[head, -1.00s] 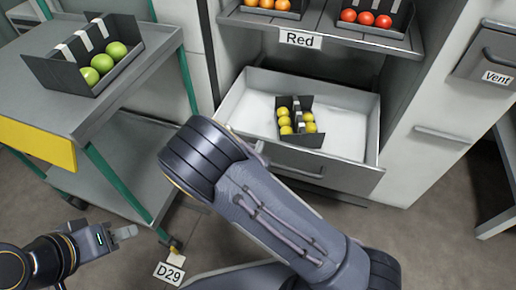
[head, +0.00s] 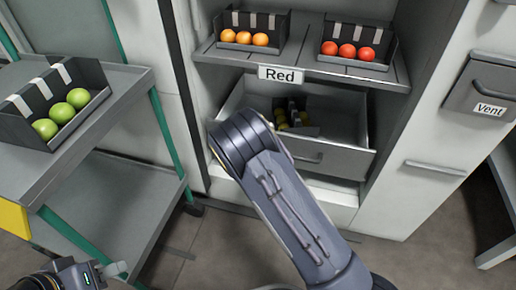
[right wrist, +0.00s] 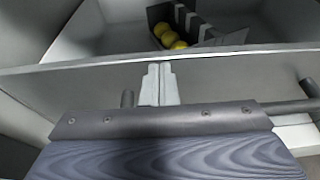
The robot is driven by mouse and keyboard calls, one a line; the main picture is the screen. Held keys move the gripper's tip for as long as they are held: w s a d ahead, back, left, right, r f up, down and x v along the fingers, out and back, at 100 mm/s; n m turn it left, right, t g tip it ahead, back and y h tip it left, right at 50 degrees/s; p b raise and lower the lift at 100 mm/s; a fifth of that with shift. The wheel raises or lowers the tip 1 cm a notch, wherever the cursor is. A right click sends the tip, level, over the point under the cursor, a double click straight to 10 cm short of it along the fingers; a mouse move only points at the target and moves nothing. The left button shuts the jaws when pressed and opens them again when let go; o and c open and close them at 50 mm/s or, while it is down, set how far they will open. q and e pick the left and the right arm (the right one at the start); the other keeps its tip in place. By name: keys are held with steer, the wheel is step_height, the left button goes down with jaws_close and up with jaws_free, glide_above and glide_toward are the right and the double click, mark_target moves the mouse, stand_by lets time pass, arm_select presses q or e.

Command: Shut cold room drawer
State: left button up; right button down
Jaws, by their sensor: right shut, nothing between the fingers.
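The cold room drawer (head: 345,163) is open below the shelf labelled Red, with its grey front standing out from the cabinet. A dark box of yellow tomatoes (head: 283,120) lies inside, partly hidden by my right arm. In the right wrist view my right gripper (right wrist: 160,72) is shut and empty, its tips at the upper part of the drawer front (right wrist: 222,80); I cannot tell whether they touch. The drawer handle (right wrist: 302,104) runs partly behind the gripper body. My left gripper (head: 114,269) is at the lower left, away from the drawer; its opening is unclear.
Boxes of orange (head: 262,39) and red tomatoes (head: 347,51) stand on the shelf above. A grey cart (head: 125,85) with a box of green tomatoes (head: 45,129) stands at the left. The Vent drawer (head: 487,88) is at the right. Floor is clear before the cabinet.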

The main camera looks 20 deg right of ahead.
arm_select(q)
steer(key=shift+f, duration=0.15)
arm_select(e)
steer(key=shift+w+d+r, duration=0.1)
steer(key=shift+w+d, duration=0.2)
steer(key=shift+w, duration=0.2)
steer(key=shift+w+d+r, duration=0.1)
steer(key=shift+w+d, duration=0.2)
steer(key=shift+w, duration=0.2)
steer(key=shift+d+r, duration=0.1)
